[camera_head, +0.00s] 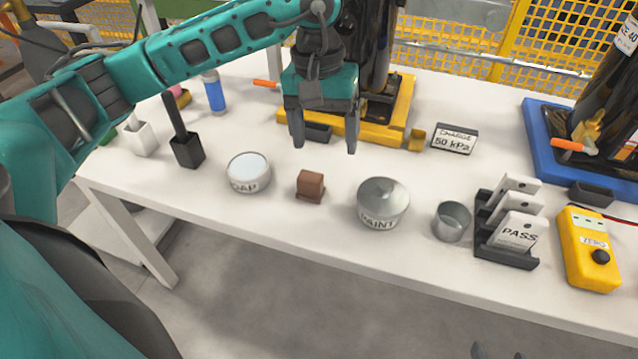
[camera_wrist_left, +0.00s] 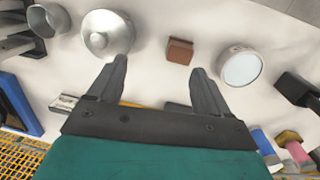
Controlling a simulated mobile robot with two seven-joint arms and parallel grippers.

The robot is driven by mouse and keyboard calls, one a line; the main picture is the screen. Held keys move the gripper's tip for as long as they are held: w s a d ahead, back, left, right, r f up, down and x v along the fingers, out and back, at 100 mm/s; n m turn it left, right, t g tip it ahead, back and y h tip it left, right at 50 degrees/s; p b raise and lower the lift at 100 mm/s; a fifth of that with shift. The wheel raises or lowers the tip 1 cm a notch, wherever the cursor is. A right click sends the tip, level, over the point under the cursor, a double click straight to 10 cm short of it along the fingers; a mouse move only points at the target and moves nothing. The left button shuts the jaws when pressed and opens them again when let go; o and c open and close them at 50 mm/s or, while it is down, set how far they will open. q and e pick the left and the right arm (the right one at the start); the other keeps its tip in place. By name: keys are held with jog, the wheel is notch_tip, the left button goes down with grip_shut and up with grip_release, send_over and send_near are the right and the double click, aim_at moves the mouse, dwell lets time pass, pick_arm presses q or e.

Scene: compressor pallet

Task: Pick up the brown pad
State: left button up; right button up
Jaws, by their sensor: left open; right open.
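The brown pad (camera_head: 310,185) is a small block on the white table, between the soap tin and the paint tin near the front edge. It also shows in the left wrist view (camera_wrist_left: 179,51), beyond the fingertips. My left gripper (camera_head: 324,147) is open and empty above the table, behind the pad in the head view and apart from it. Its two fingers show in the left wrist view (camera_wrist_left: 160,70). My right gripper (camera_head: 492,352) shows only as dark tips at the bottom edge of the head view, away from the pad.
The soap tin (camera_head: 248,172) stands left of the pad and the paint tin (camera_head: 383,202) right of it. A metal cup (camera_head: 452,221), a card rack (camera_head: 508,258) and a yellow meter (camera_head: 588,250) stand further right. A yellow tray (camera_head: 398,125) lies behind my left gripper.

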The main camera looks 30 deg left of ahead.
pick_arm(q)
jog(key=a+y, duration=0.1)
jog(key=a, duration=0.2)
jog(key=b, duration=0.1)
send_over(310, 176)
jog(key=shift+m, duration=0.3)
jog(key=f, duration=0.6)
jog(key=shift+w+d, duration=0.15)
jog(key=shift+w, duration=0.1)
jog(key=shift+s+f+b, duration=0.15)
jog(key=shift+f+b, duration=0.15)
jog(key=shift+f, duration=1.25)
jog(key=shift+s+f+b, duration=0.1)
jog(key=shift+f+b, duration=0.2)
jog(key=shift+f, duration=1.2)
jog(key=c, duration=1)
